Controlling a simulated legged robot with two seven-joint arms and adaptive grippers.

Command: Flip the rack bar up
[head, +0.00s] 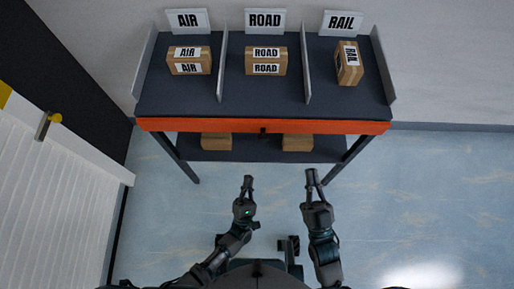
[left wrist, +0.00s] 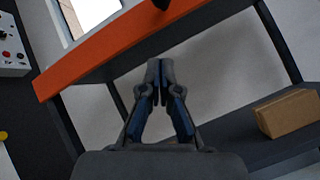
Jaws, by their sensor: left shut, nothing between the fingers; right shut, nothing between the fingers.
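The rack (head: 222,112) stands ahead with a dark top split by grey dividers. An orange bar (head: 200,125) runs along its front edge, with a small dark part (head: 262,131) near the middle. In the left wrist view the orange bar (left wrist: 110,52) crosses the upper part, beyond my left fingers. My left gripper (head: 248,180) is shut and empty, in front of and apart from the bar; its fingertips show in the left wrist view (left wrist: 160,68). My right gripper (head: 312,177) is shut and empty, also in front of the rack and apart from it.
AIR (head: 188,60), ROAD (head: 266,61) and RAIL (head: 349,63) boxes sit in separate compartments. Brown boxes (head: 216,141) lie on the lower shelf; one shows in the left wrist view (left wrist: 290,114). A white slatted panel (head: 55,190) stands left. Floor at right is clear.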

